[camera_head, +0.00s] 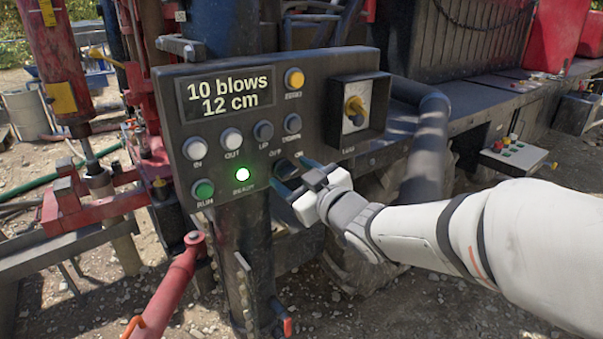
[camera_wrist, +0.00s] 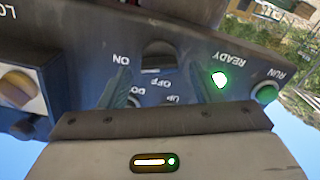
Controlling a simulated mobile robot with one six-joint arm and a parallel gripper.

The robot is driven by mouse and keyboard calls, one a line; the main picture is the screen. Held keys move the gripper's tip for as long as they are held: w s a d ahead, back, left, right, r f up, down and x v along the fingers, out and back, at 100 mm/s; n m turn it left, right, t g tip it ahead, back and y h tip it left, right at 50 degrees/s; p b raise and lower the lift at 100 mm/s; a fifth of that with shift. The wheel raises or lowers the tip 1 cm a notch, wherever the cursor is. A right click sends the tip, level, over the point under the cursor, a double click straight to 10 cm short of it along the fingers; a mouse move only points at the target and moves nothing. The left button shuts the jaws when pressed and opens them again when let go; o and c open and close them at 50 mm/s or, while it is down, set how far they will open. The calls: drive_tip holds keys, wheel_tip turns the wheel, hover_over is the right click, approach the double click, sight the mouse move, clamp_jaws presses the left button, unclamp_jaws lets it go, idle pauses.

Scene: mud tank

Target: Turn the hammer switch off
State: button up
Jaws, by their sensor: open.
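The hammer switch (camera_head: 285,170) is a dark knob under the OFF and ON labels, low on the black control panel (camera_head: 330,60). My gripper (camera_head: 290,174) is open in front of it, with its two dark fingers on either side of the knob. In the wrist view the picture is turned over; the switch (camera_wrist: 158,55) shows between the fingers of my gripper (camera_wrist: 157,82). I cannot tell whether the fingers touch the knob, or which label it points to. The panel display (camera_head: 224,98) reads "10 blows 12 cm".
A lit green READY lamp (camera_head: 242,173) and a green RUN button (camera_head: 203,189) are left of the switch. Grey buttons sit above it. A boxed yellow knob (camera_head: 355,108) is to the right. A red lever (camera_head: 175,285) stands below left.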

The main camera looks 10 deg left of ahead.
drive_tip(key=shift+c, duration=0.5)
drive_tip(key=c, duration=0.9)
